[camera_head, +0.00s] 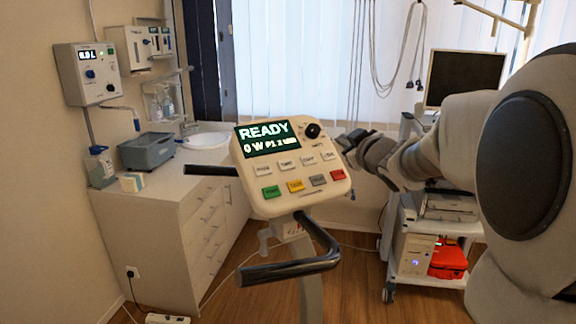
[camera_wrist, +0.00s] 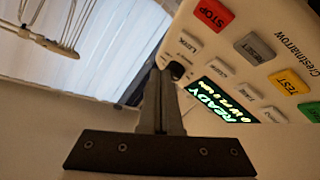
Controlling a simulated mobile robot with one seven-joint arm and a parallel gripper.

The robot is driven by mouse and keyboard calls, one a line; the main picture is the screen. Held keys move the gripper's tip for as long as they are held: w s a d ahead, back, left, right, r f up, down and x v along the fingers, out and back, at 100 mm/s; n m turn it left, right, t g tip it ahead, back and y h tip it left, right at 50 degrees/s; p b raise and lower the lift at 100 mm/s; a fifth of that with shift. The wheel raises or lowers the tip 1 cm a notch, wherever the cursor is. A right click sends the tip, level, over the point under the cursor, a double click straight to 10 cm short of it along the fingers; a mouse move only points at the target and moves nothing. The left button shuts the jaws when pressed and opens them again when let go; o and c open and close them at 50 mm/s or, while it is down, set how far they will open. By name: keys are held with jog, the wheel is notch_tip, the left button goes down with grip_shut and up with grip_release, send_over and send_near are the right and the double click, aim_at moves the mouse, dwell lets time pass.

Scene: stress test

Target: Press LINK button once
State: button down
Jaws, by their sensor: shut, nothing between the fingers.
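The cream console (camera_head: 285,200) stands tilted on a post, its screen (camera_head: 268,138) reading READY. Below the screen is a row of white buttons, above a row of green, yellow, grey and red buttons. The rightmost white button (camera_head: 329,156), above the red STOP button (camera_head: 338,175), appears to be LINK, though its small label is blurred. It also shows beside STOP in the wrist view (camera_wrist: 189,42). My gripper (camera_head: 346,141) is shut and empty at the console's upper right edge. In the wrist view its closed fingertips (camera_wrist: 163,75) appear near the black knob (camera_wrist: 177,69); contact cannot be told.
The console's black knob (camera_head: 312,131) sticks up close to my gripper. Black handlebars (camera_head: 290,268) extend from the post. A cabinet (camera_head: 180,215) with a sink stands left, and a cart (camera_head: 432,235) with equipment stands right. Open floor lies around the post.

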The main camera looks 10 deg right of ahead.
aim_at(328, 156)
jog(key=shift+w+a+f+b, duration=0.2)
jog(key=shift+w+f+b, duration=0.35)
jog(key=shift+f, duration=0.2)
jog(key=shift+w+a+f+b, duration=0.15)
jog(key=shift+w+f+b, duration=0.4)
jog(key=shift+f, duration=0.2)
jog(key=shift+f, duration=0.1)
dwell(0.9)
jog(key=shift+w+a+f, duration=0.1)
jog(key=shift+w+f, duration=0.1)
jog(key=shift+w, duration=0.05)
jog(key=shift+w+f+b, duration=0.2)
jog(key=shift+f+b, duration=0.1)
jog(key=shift+b, duration=0.25)
dwell(0.4)
dwell(0.4)
jog(key=shift+s+r+p, duration=0.45)
jog(key=shift+r+p, duration=0.1)
jog(key=shift+p, duration=0.15)
jog(key=shift+r, duration=0.1)
